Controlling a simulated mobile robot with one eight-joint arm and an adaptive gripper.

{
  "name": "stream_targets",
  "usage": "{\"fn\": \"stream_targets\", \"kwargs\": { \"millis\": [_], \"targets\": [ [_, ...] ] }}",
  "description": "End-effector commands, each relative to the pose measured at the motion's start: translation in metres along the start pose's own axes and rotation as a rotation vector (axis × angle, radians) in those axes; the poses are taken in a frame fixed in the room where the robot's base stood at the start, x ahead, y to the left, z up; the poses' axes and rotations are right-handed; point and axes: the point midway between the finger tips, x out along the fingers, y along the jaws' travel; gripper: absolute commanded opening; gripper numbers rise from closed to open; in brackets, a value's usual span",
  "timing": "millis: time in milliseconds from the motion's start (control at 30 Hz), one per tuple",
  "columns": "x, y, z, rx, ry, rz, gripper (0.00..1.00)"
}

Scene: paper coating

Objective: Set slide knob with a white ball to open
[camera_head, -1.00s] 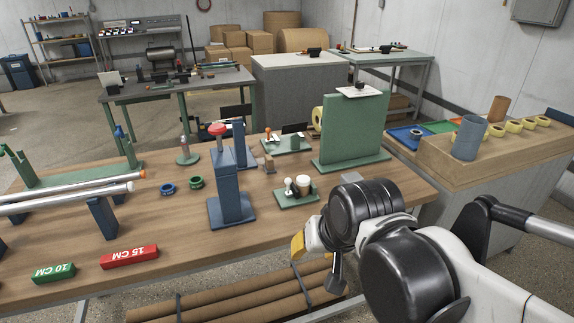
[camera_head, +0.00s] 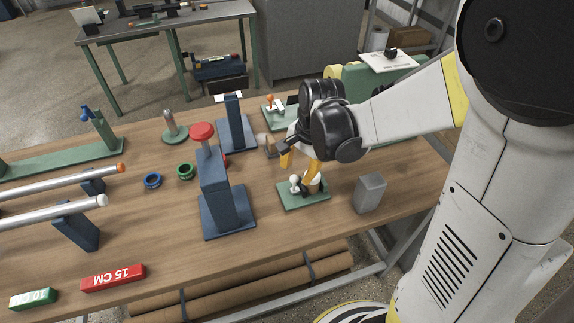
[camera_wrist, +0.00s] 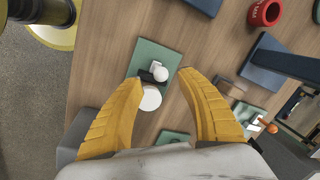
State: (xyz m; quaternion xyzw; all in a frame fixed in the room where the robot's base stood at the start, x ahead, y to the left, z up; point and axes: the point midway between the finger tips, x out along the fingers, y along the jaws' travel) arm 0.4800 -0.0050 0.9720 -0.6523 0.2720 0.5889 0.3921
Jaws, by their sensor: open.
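The slide knob with a white ball (camera_head: 295,179) stands on a small green base plate (camera_head: 304,203) near the front right of the wooden table. A pale round cap or cylinder (camera_head: 314,182) stands beside it on the same plate. In the wrist view the white ball (camera_wrist: 160,75) and the round white top (camera_wrist: 150,98) lie between my yellow fingertips. My gripper (camera_head: 302,162) is open and empty, just above and behind the knob, fingers pointing down. In the wrist view my gripper (camera_wrist: 161,88) has its fingers spread either side of the plate. Contact with the knob does not show.
A grey block (camera_head: 370,192) stands to the right. Another green plate with an orange-topped lever (camera_head: 270,98) lies behind. Rolls lie on a rack under the table. Bare wood lies in front of the plate.

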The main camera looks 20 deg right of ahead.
Motion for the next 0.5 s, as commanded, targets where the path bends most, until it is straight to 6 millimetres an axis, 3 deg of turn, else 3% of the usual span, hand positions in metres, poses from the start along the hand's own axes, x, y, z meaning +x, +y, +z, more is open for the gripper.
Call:
{"fn": "stream_targets", "kwargs": {
  "millis": [33, 200, 500],
  "targets": [
    [0.014, 0.0, 0.0, -0.001, 0.0, 0.0, 0.44],
    [0.038, 0.0, 0.0, -0.001, 0.001, 0.0, 0.44],
    [0.049, 0.0, 0.0, -0.001, 0.001, -0.001, 0.44]
  ]
}}
